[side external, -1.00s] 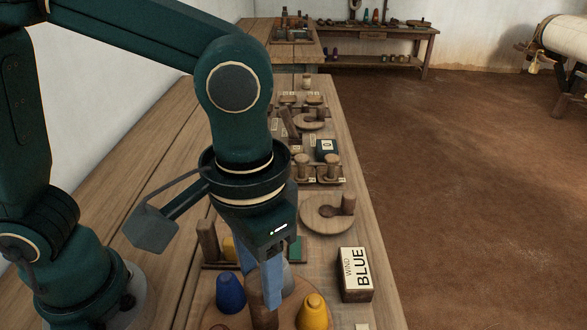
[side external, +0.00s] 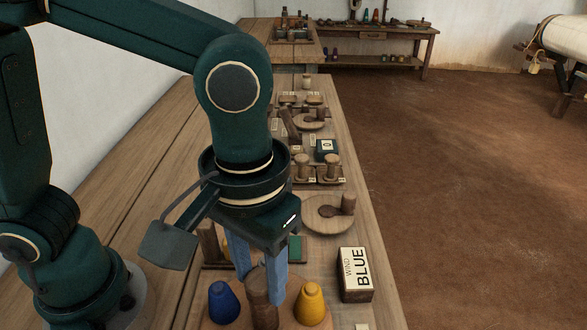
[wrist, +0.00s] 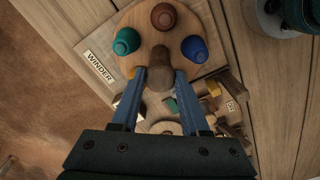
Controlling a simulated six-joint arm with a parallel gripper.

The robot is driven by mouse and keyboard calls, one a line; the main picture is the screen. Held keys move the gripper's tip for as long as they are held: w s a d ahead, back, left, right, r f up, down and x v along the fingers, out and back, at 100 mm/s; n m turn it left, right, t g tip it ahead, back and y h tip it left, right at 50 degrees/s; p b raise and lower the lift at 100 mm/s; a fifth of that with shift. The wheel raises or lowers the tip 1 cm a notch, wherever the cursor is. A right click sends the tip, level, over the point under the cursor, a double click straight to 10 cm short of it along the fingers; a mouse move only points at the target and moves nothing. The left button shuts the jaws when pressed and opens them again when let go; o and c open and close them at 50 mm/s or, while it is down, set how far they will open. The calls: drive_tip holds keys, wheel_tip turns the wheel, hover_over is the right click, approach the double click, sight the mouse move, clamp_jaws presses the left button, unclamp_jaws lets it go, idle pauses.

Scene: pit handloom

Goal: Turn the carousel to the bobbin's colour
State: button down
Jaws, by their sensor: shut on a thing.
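The carousel (side external: 288,318) is a round wooden disc at the bottom of the side view; it also shows in the wrist view (wrist: 137,25). Cones stand around its rim: blue (wrist: 194,48), dark red (wrist: 163,17), teal (wrist: 126,41) and a yellow one (wrist: 133,72) partly behind a finger. The blue cone (side external: 223,302) and yellow cone (side external: 311,304) show in the side view. My gripper (side external: 260,284) is shut on the upright wooden post (wrist: 159,58) near the disc's middle. A block with a card (side external: 355,270) reading "WIND BLUE" stands to the right.
A "WINDER" label (wrist: 99,66) lies beside the disc. Behind the gripper stand a wooden rack and a green block (side external: 296,249). A round wooden piece with a peg (side external: 327,213) and several other items line the bench farther back. Floor lies to the right.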

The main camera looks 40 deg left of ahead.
drive_tip(key=shift+c, duration=2)
unclamp_jaws()
drive_tip(key=shift+r, duration=2.65)
drive_tip(key=shift+w+a, duration=0.1)
drive_tip(key=a+f+m+t, duration=0.1)
drive_tip(key=a+t, duration=0.4)
drive_tip(key=a, duration=0.9)
drive_tip(key=shift+s+f+m+t, duration=0.25)
drive_tip(key=shift+s+m+t, duration=0.05)
drive_tip(key=shift+m, duration=0.2)
